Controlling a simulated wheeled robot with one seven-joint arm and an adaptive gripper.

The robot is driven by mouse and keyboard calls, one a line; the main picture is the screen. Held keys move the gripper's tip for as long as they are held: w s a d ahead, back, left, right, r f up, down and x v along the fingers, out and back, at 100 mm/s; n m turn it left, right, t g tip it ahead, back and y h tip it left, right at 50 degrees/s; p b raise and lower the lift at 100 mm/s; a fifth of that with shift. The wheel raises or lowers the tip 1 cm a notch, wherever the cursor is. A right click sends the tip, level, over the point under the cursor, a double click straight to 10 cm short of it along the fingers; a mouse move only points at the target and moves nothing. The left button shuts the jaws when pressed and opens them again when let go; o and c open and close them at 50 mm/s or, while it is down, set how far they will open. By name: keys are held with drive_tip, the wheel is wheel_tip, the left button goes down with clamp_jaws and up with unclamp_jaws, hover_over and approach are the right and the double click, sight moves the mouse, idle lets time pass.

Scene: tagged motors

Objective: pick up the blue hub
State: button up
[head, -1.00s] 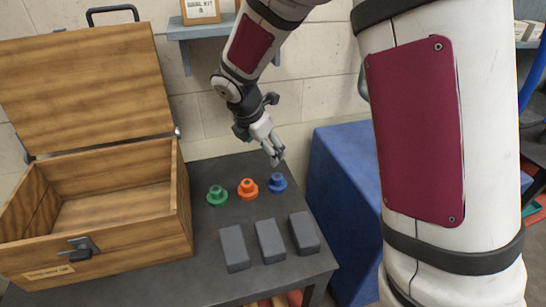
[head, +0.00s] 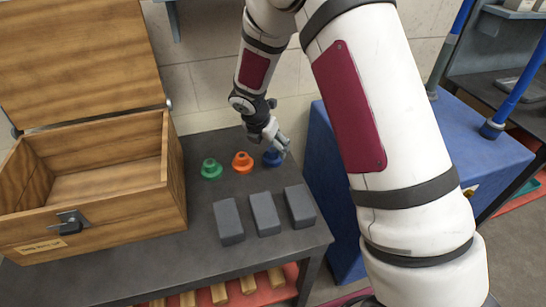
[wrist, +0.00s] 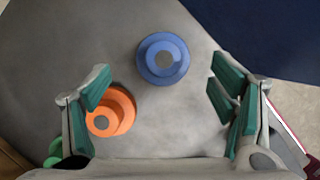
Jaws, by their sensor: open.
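The blue hub (head: 271,159) stands on the dark table at the right end of a row of three hubs, partly hidden behind my gripper in the head view. In the wrist view the blue hub (wrist: 162,59) lies ahead of my open fingers, between their lines and a little beyond the tips. My gripper (head: 283,149) is open and empty, close to the blue hub; it also shows in the wrist view (wrist: 160,88). The orange hub (head: 243,162) stands beside the blue one and shows under the left finger in the wrist view (wrist: 110,112).
A green hub (head: 211,169) stands left of the orange one. Several grey blocks (head: 264,214) lie in front of the hubs. An open wooden box (head: 105,215) stands at the left. A blue box-shaped thing (head: 325,170) is right of the table (head: 200,262).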

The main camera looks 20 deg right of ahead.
sight(272, 150)
drive_tip(key=x, duration=0.5)
drive_tip(key=shift+s+d+f+b, duration=0.1)
drive_tip(key=shift+s+b, duration=0.05)
drive_tip(key=shift+b, duration=0.2)
drive_tip(key=shift+c, duration=0.3)
